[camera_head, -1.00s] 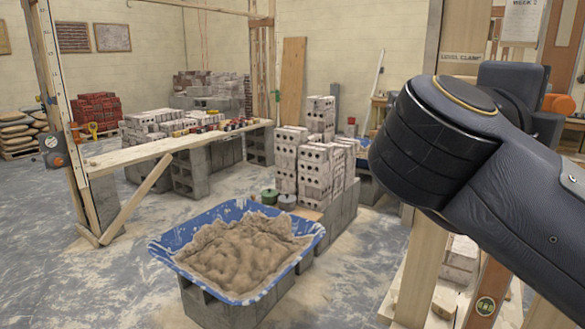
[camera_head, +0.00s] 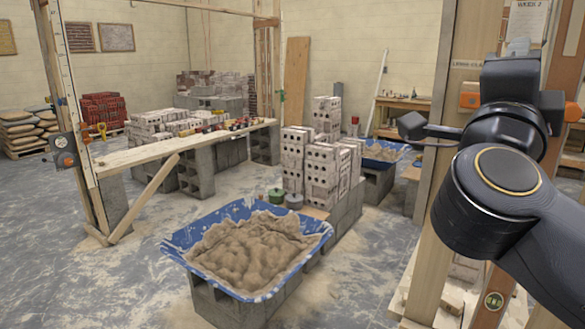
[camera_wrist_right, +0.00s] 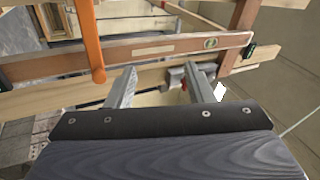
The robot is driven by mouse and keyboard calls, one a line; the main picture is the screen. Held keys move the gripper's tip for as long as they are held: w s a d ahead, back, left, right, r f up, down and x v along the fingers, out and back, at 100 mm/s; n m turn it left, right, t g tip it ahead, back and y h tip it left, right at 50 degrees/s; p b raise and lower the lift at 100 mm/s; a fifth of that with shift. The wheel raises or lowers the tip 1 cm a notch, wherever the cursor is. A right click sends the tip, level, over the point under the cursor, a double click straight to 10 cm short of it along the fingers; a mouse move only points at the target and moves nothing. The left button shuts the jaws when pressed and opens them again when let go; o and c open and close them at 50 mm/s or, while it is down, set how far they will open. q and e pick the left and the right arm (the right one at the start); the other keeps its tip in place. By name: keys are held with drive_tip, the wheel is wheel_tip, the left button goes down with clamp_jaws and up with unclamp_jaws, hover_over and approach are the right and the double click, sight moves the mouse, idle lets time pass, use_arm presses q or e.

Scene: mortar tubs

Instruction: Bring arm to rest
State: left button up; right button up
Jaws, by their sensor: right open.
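My right arm (camera_head: 500,190) comes in from the right in the head view, bent in front of a wooden post. Its wrist and hand end are dark and partly hidden behind the elbow-like joint. In the right wrist view my right gripper (camera_wrist_right: 158,84) is open, with two grey fingers spread apart and nothing between them. Beyond the fingers is a wooden frame with a reddish spirit level (camera_wrist_right: 150,53) along it. My left arm and gripper are not in view.
A blue mortar tub (camera_head: 190,240) full of sand-coloured mortar stands on grey blocks. Stacked bricks (camera_head: 320,165) are behind it. A wooden post (camera_head: 440,250) stands close to my right arm. An orange bar (camera_wrist_right: 88,40) shows near the gripper. Open floor lies left of the tub.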

drive_tip(key=w+a+f+n+t+y+p, duration=0.1)
drive_tip(key=a+f+n+y+p, duration=0.15)
drive_tip(key=f+n+y, duration=0.55)
drive_tip(key=w+a+f+n+t+y+p, duration=0.15)
drive_tip(key=a+f+n+y, duration=0.25)
drive_tip(key=n+y, duration=0.75)
drive_tip(key=s+f+n+g+p, duration=0.1)
drive_tip(key=s+f+g, duration=0.6)
drive_tip(key=f, duration=0.8)
drive_tip(key=s+f+n+g+p, duration=0.1)
drive_tip(key=s+f+n+g, duration=0.1)
drive_tip(key=s+f+g, duration=0.5)
drive_tip(key=s+f+h, duration=0.1)
drive_tip(key=s+f, duration=0.3)
drive_tip(key=f, duration=0.4)
drive_tip(key=shift+d, duration=0.35)
